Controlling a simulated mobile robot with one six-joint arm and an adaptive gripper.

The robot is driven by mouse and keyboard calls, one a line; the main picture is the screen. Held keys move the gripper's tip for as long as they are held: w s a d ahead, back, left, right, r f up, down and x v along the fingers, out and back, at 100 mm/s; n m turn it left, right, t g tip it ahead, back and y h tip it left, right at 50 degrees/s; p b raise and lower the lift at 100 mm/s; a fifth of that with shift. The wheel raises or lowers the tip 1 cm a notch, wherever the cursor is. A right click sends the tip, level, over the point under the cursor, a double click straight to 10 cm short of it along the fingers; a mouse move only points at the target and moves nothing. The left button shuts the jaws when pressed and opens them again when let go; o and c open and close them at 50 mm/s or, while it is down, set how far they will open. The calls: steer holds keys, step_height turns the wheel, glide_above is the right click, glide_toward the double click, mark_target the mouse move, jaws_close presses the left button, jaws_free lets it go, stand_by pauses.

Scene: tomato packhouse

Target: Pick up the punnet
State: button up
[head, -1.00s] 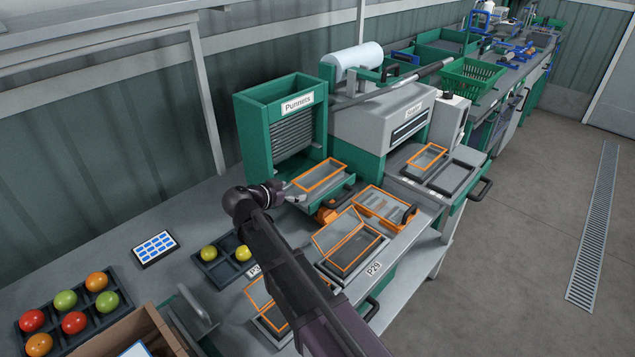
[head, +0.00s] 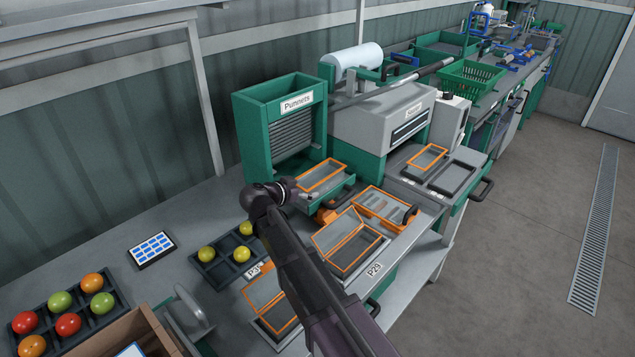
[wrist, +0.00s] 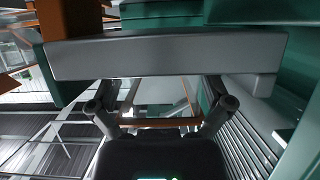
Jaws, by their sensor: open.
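A clear punnet with an orange rim (head: 321,176) sits on the green tray at the foot of the dispenser marked "Punnets" (head: 278,128). My gripper (head: 308,197) is at the near left edge of that tray, close to the punnet; I cannot tell whether they touch. In the wrist view my gripper (wrist: 163,105) has its two fingers apart, and a grey bar (wrist: 165,57) crosses in front of them. An orange edge (wrist: 165,125) shows between the fingers, with nothing clearly gripped. My arm hides part of the bench.
An open lidded punnet (head: 348,245) stands at the P29 place, and another (head: 268,292) lies partly behind my arm. An orange-edged tray (head: 385,205) is beside them. A sealer (head: 382,120) stands right of the dispenser. Tomato trays (head: 70,310) are at left.

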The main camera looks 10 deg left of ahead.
stand_by(0.4)
steer(key=c, duration=0.6)
steer(key=shift+r, duration=0.25)
step_height(320, 180, up, 10)
steer(key=p, duration=1)
steer(key=shift+f, duration=0.2)
